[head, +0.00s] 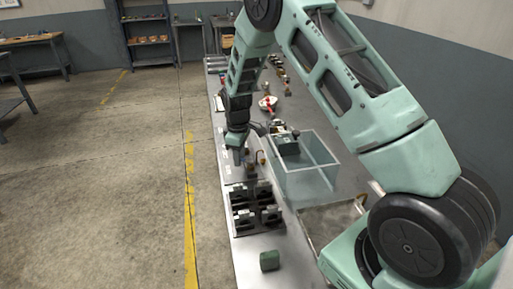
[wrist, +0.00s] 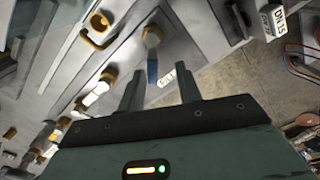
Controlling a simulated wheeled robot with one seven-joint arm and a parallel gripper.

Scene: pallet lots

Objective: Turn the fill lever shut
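In the wrist view, a blue-tipped lever (wrist: 152,72) hangs from a brass valve fitting (wrist: 152,38). I cannot tell for sure that it is the fill lever. My gripper (wrist: 160,88) has its two fingers apart, with the blue tip showing in the gap between them. I cannot tell whether either finger touches it. In the head view my gripper (head: 237,156) is low over the bench, left of a clear-walled tank (head: 312,183). A yellow bent spout (wrist: 97,30) shows left of the valve in the wrist view. The lever is too small to make out in the head view.
A rack of black holders (head: 241,212) stands at the bench's near left, with a green block (head: 270,260) in front. A dark green box (head: 287,144) is at the tank's far end. More small parts line the bench behind. The floor to the left is clear.

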